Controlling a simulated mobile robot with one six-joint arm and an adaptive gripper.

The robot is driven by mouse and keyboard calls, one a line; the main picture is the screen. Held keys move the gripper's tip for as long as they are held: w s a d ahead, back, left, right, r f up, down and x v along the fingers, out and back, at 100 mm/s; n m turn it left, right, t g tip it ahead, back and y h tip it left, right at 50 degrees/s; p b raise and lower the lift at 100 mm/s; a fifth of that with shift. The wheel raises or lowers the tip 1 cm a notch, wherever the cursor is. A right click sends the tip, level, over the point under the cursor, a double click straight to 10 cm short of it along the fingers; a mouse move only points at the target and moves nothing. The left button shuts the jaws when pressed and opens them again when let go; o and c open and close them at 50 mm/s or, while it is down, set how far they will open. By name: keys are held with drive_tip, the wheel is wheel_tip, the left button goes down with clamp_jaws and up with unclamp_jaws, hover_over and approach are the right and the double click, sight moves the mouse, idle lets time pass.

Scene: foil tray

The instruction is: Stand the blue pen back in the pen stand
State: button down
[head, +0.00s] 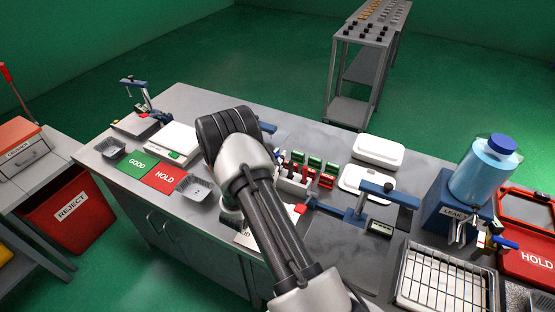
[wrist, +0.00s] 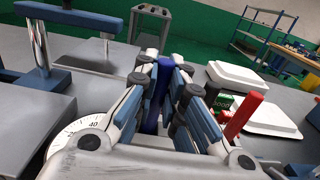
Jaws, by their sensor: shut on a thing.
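In the wrist view my gripper (wrist: 157,80) is shut on a dark blue thing, which looks like the blue pen (wrist: 151,115). It stands roughly upright between the blue-padded fingers; its lower end is hidden. In the head view my arm hides the gripper and the held pen. The pen stand appears to be the pale grey block (head: 293,185) just right of my arm, with several coloured items around it. In the wrist view a red pen-like thing (wrist: 243,115) rises right of the fingers; its base is hidden.
Red and green bins (head: 313,166) stand right of the stand. A round dial (wrist: 78,135) is left of the fingers. Green GOOD (head: 137,164) and red HOLD (head: 164,177) mats lie left.

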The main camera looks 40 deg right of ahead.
sight(278, 154)
drive_tip(key=shift+f+b, duration=0.5)
idle(0.3)
drive_tip(key=c, duration=1.6)
unclamp_jaws()
drive_tip(key=shift+r, duration=0.15)
drive_tip(key=shift+r+p, duration=2)
drive_tip(key=shift+r, duration=0.9)
